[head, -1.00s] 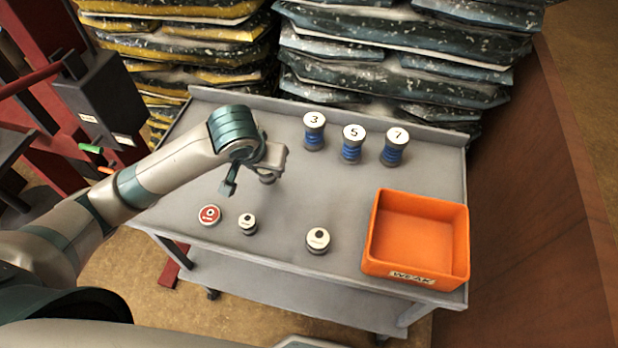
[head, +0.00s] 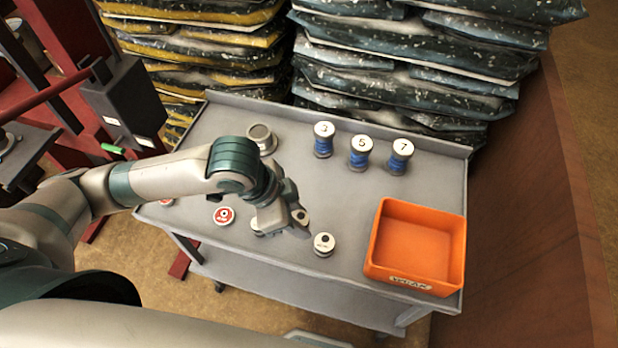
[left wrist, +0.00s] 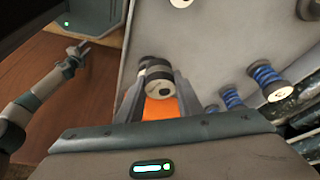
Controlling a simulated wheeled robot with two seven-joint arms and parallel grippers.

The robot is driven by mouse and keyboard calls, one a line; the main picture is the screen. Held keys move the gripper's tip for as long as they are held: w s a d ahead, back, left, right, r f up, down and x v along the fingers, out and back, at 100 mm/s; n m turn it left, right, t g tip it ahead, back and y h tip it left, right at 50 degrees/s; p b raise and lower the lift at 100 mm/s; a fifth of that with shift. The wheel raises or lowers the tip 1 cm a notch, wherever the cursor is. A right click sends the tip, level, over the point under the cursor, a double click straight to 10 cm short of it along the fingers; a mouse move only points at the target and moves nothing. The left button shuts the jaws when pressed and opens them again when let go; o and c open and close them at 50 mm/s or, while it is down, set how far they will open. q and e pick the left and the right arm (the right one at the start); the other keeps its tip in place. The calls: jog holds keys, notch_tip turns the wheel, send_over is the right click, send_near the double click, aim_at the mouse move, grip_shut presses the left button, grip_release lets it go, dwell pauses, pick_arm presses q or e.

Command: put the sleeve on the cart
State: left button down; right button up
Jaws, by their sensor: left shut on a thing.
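My left gripper (head: 296,222) is over the cart's (head: 200,255) grey top, close to the round pieces near its front edge. In the left wrist view, a short round piece with a pale, dark-dotted face and dark band, apparently the sleeve (left wrist: 159,88), sits between its fingers. The gripper is shut on it; the head view mostly hides it, and I cannot tell whether it touches the top. My right gripper (left wrist: 76,52) shows small in the left wrist view, away from the cart; its jaw state is unclear.
A pale-topped piece (head: 323,244) stands just right of my left gripper; another (head: 258,230) is partly hidden. A red-marked disc (head: 224,217), a metal ring (head: 262,139), blue spools (head: 361,153) and an orange tray (head: 415,245) occupy the cart. Sacks (head: 400,60) rise behind.

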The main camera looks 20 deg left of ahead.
aim_at(302, 212)
pick_arm(q)
jog(key=s+d+r+m+g+p, duration=0.1)
jog(key=s+d+r+m+g, duration=0.1)
jog(key=s+m, duration=0.3)
jog(key=shift+s+r+m+p, duration=0.3)
jog(key=shift+s+r+p, duration=0.1)
jog(key=shift+s, duration=0.8)
jog(key=w+f+b, duration=0.1)
jog(key=w+f, duration=0.1)
jog(key=w, duration=0.1)
jog(key=w+a+f+b, duration=0.1)
jog(key=w+f, duration=0.1)
jog(key=w, duration=0.2)
jog(key=w+a+f+b, duration=0.1)
jog(key=w+f, duration=0.1)
jog(key=w, duration=0.2)
jog(key=shift+a+f+b, duration=0.2)
jog(key=shift+f+b, duration=0.05)
jog(key=shift+b, duration=0.15)
jog(key=shift+w+f, duration=0.25)
jog(key=shift+f, duration=0.05)
